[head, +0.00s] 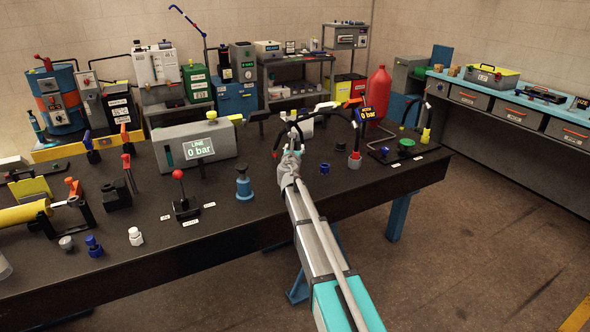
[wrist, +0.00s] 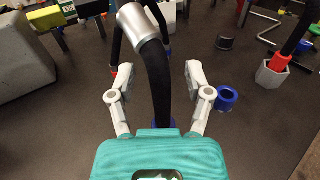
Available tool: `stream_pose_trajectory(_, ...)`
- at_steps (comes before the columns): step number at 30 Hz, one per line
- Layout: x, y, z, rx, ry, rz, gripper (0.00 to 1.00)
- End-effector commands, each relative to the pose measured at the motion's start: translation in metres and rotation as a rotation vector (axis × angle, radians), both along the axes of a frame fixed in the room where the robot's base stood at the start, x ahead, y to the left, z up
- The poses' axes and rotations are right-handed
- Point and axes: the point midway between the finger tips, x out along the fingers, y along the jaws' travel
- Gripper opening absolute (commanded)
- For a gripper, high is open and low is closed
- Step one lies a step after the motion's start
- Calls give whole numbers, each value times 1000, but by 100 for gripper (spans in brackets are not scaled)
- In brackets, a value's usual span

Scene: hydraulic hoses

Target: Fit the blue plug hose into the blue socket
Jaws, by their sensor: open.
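In the wrist view, my gripper (wrist: 154,72) is open, with one finger on each side of a black hose (wrist: 157,75). The hose has a silver collar (wrist: 137,22) at its upper end and bends down between the fingers. A bit of blue (wrist: 171,122) shows low by the hose, just above my gripper's body; its shape is mostly hidden. A blue ring-shaped piece (wrist: 227,97) with a dark hole stands on the bench right of the fingers. It also shows in the head view (head: 324,168). I cannot tell for sure whether it is the blue socket.
A white hexagonal holder with a red-ended hose (head: 354,160) stands right of the ring. A grey box with a display (head: 195,147), a red-knobbed lever (head: 182,200) and a blue-grey fitting (head: 243,184) lie to the left. Bare bench surrounds the ring.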

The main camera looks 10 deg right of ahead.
Motion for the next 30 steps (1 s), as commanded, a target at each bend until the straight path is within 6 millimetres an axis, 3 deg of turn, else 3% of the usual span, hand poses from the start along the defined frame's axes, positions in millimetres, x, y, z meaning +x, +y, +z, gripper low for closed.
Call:
stream_pose_trajectory(12,0,0,0,0,0,0,63)
stream_pose_trajectory(22,0,0,0,0,0,0,2)
stream_pose_trajectory(30,0,0,0,0,0,0,0)
